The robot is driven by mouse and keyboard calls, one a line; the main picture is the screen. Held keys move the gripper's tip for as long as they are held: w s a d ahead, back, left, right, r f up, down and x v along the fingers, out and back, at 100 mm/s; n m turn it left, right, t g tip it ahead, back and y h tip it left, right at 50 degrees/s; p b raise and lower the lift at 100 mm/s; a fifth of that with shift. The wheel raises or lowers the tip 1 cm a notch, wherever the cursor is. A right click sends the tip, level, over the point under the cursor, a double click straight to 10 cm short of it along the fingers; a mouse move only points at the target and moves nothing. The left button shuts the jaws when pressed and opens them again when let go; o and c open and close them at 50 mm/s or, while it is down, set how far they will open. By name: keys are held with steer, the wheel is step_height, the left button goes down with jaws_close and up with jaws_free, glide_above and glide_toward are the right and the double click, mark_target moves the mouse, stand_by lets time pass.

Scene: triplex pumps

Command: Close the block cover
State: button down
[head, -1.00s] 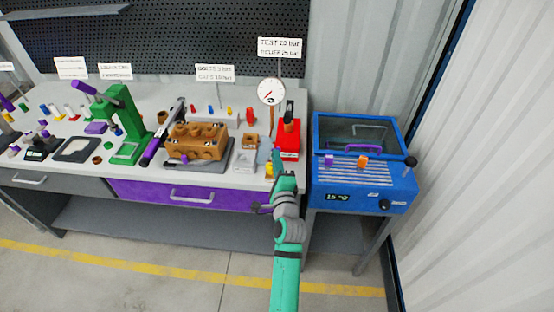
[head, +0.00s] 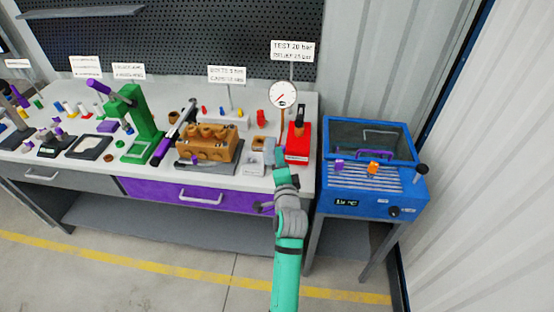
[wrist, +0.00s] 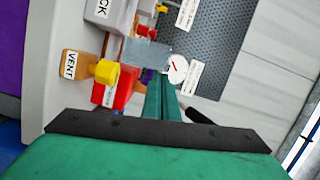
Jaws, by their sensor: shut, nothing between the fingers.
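My gripper (head: 281,172) is at the front right of the bench, just in front of the red pump unit (head: 298,143). In the wrist view its green fingers (wrist: 161,95) are together with nothing between them. A small light-grey block (head: 251,163) stands left of my gripper; in the wrist view a grey block (wrist: 106,14) carries a label partly cut off, ending in "CK". A pale, see-through plate (head: 269,150), apparently the cover, stands raised near my gripper; it also shows beyond the fingertips in the wrist view (wrist: 148,54). I cannot tell whether the fingers touch it.
A round gauge (head: 284,95) stands behind the plate. A tan pump body (head: 207,142) sits to the left. In the wrist view a yellow knob (wrist: 106,72) is on a block labelled VENT (wrist: 73,65). A blue bath with a lid (head: 371,168) stands right of the bench.

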steer(key=a+f+n+g+h, duration=0.1)
steer(key=a+n+h, duration=0.3)
steer(key=a+n, duration=0.8)
steer(key=shift+w+a+f+n+g, duration=0.25)
steer(key=shift+f+n+g, duration=0.2)
steer(key=shift+n, duration=0.45)
steer(key=shift+r, duration=0.1)
